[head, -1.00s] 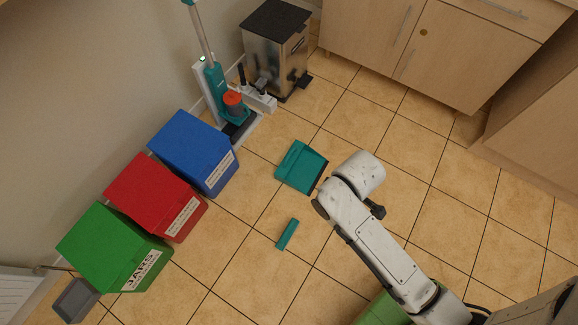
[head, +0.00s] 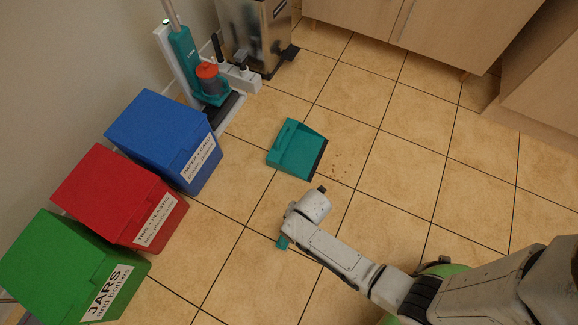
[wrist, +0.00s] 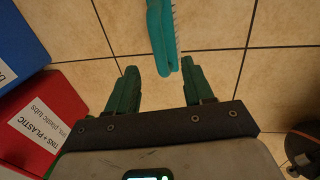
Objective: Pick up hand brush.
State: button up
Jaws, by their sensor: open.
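The hand brush (wrist: 160,32) is teal with pale bristles along its right side in the wrist view. It runs from the top edge down to between my fingertips in the picture. I cannot tell how far below them it lies. In the head view only a small teal end of the brush (head: 282,242) shows, as my arm hides the rest. My gripper (wrist: 159,66) is open, with green fingers apart on either side of the brush's near end and not touching it. In the head view my wrist covers the gripper.
A teal dustpan (head: 292,150) lies on the tiled floor beyond my arm, with crumbs (head: 340,160) beside it. Blue (head: 165,138), red (head: 120,195) and green (head: 70,265) bins line the left wall. A vacuum (head: 205,75) stands behind. Floor to the right is clear.

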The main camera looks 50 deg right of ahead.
jog(key=f+b, duration=0.1)
jog(key=f, duration=0.2)
jog(key=w+f+b, duration=0.1)
jog(key=f, duration=0.1)
jog(key=shift+a+b, duration=0.2)
jog(key=shift+b, duration=0.15)
jog(key=f+b, duration=0.2)
jog(key=f, duration=0.1)
jog(key=w+f+b, duration=0.1)
jog(key=f+b, duration=0.1)
jog(key=shift+a, duration=0.4)
jog(key=shift+c, duration=0.2)
grip_shut()
